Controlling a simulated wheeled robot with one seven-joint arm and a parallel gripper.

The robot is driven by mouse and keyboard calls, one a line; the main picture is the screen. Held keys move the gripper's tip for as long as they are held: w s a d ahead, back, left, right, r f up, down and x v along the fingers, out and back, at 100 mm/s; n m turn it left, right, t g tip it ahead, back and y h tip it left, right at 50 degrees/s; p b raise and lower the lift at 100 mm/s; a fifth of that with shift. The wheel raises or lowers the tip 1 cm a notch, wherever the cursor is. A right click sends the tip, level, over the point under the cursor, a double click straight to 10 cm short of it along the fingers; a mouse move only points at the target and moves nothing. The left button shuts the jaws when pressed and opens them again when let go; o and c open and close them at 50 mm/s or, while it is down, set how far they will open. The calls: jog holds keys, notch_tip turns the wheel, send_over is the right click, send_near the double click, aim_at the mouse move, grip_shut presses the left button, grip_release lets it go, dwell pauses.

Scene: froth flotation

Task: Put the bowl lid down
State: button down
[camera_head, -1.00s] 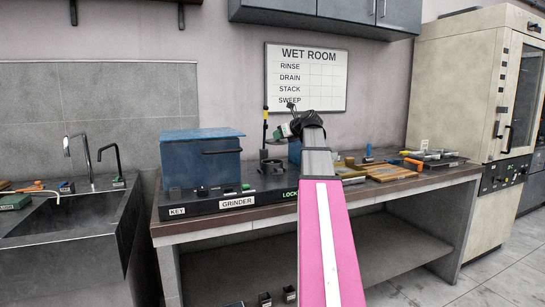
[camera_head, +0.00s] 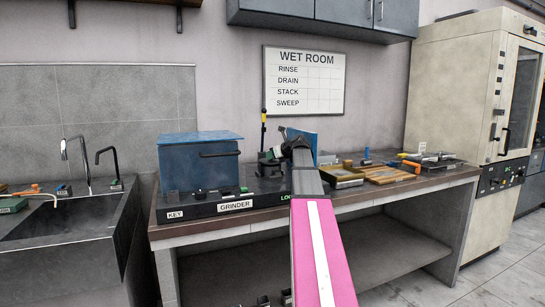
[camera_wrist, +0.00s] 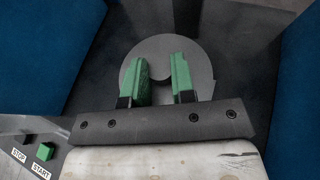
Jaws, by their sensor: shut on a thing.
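In the wrist view, a grey round disc, which looks like the bowl lid (camera_wrist: 150,47), lies beyond and around the green fingertips of my gripper (camera_wrist: 160,80). The fingers are shut on a part in its middle, with a grey strip between them. In the head view, my gripper (camera_head: 274,156) is small and dark at the end of my arm, over the back of the bench by the black grinder base. I cannot make out the lid there. What lies directly under the lid is hidden.
A blue box (camera_head: 196,164) with a handle stands left on the bench, and a raised blue panel (camera_head: 303,140) stands right of my gripper. START and STOP buttons (camera_wrist: 43,151) show at the lower left in the wrist view. Trays (camera_head: 385,173) lie to the right.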

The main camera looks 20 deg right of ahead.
jog(key=shift+f, duration=0.35)
jog(key=c, duration=1)
grip_release()
jog(key=shift+o, duration=0.2)
jog(key=shift+r, duration=0.5)
jog(key=v, duration=1.2)
jog(key=shift+f, duration=0.2)
